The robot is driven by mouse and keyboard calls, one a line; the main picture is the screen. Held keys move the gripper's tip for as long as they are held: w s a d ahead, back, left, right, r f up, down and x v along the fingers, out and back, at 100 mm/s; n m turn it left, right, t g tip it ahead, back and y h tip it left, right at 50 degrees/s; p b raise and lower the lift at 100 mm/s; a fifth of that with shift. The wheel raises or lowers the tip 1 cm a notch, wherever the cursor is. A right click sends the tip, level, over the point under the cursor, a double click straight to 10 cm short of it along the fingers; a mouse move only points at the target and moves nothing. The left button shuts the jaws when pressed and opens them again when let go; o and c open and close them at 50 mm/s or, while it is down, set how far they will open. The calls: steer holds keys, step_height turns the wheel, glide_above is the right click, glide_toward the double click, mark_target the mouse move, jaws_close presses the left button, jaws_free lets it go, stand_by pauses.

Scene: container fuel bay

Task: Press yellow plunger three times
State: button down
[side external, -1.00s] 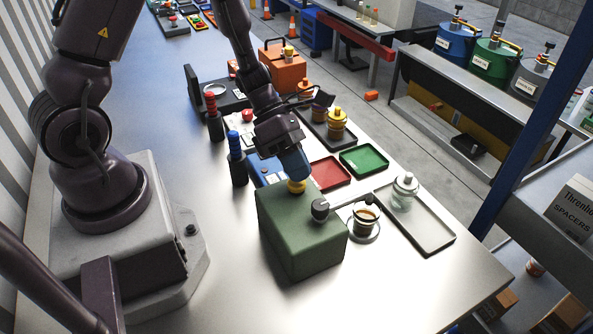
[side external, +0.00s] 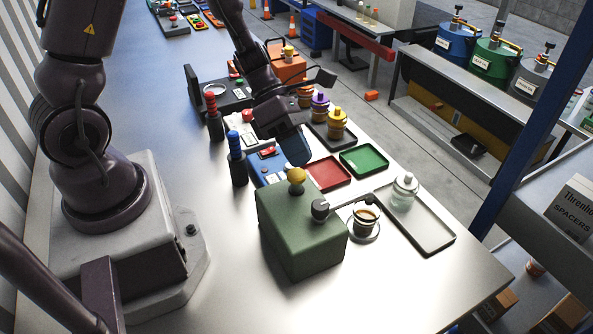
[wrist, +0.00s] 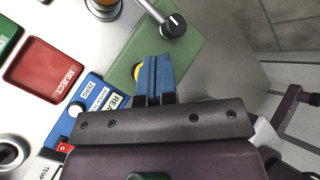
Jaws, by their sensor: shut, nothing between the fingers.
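The yellow plunger (side external: 297,175) is a round knob on a short stem on top of the green box (side external: 300,232). It stands raised, with a gap under the knob. My gripper (side external: 299,158) has blue fingers that are shut and empty, just above and slightly behind the plunger, apart from it. In the wrist view, the closed fingertips (wrist: 156,60) hide most of the plunger (wrist: 138,71); only a yellow edge shows at their left. The green box (wrist: 190,55) fills the area beyond them.
A black-knobbed spout (side external: 321,208) sticks out of the box over a cup (side external: 365,217). Red (side external: 328,174) and green (side external: 364,160) trays lie behind. Blue-topped (side external: 236,152) and red-topped posts (side external: 212,115) stand left.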

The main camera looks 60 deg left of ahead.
mark_target(298, 170)
steer(key=shift+r, duration=0.1)
steer(key=shift+r, duration=2.45)
